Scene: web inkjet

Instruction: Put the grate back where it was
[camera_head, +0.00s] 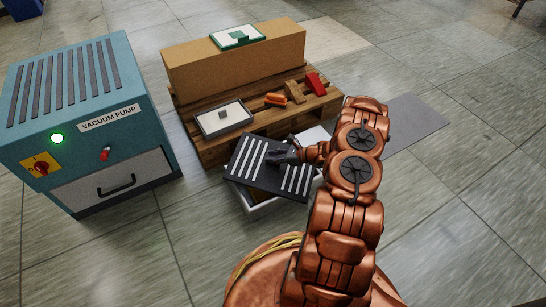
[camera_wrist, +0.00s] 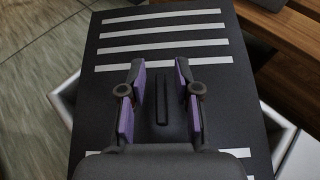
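The grate (camera_head: 250,166) is a dark plate with white slots. In the camera_head view it lies across the top of a white bin (camera_head: 264,207), turned askew to it, with bin corners showing around it. I cannot tell whether it rests fully on the rim. My gripper (camera_head: 285,156) is over the middle of the grate. In the wrist view the grate (camera_wrist: 160,45) fills the middle, and a raised dark bar (camera_wrist: 161,98) on it stands between my gripper's (camera_wrist: 160,65) two purple-padded fingers. They are apart, with gaps on both sides of the bar.
A wooden pallet (camera_head: 205,150) behind the bin carries a long brown box (camera_head: 235,68), a grey-white tray (camera_head: 224,127), and orange, wooden and red pieces. A teal vacuum pump cabinet (camera_head: 128,145) stands at left. A grey mat (camera_head: 415,122) lies right. Floor is clear at right.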

